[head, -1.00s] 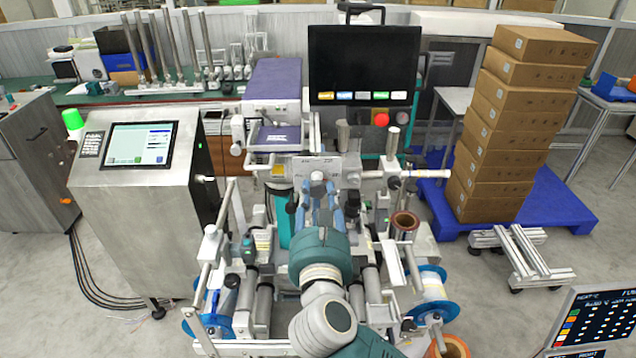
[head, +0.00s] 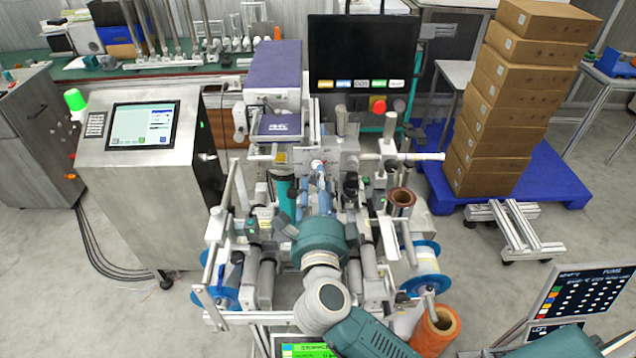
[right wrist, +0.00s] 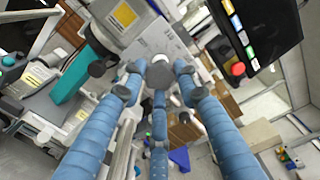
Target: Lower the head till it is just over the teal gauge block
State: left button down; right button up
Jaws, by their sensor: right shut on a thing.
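My right gripper (head: 318,168) reaches into the middle of the reel machine. In the right wrist view its blue fingers (right wrist: 160,78) close around a dark grey round knob (right wrist: 161,73) in front of a pale metal plate (right wrist: 152,42). That plate also shows in the head view (head: 345,161), behind the fingertips. I cannot tell which part is the head. A teal piece (head: 285,196) stands left of the fingers, perhaps the gauge block. A teal piece also shows in the right wrist view (right wrist: 76,77). The gap between head and block cannot be made out. My left gripper is not in view.
Rollers and posts crowd both sides of my right arm. A reddish-brown roll (head: 402,198) and an orange roll (head: 437,328) stand to the right. A steel console (head: 150,195) is at left, a dark monitor (head: 363,50) behind, and stacked cartons (head: 515,100) at back right.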

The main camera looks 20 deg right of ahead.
jog(key=shift+o, duration=0.3)
jog(key=n, duration=0.2)
jog(key=r+n, duration=0.1)
jog(key=n, duration=0.2)
jog(key=shift+w+r+n, duration=0.2)
jog(key=shift+r+n, duration=0.1)
jog(key=shift+r, duration=0.05)
jog(key=shift+o, duration=0.3)
jog(key=n, duration=0.6)
jog(key=o, duration=1)
jog(key=shift+o, duration=0.2)
jog(key=shift+f, duration=0.1)
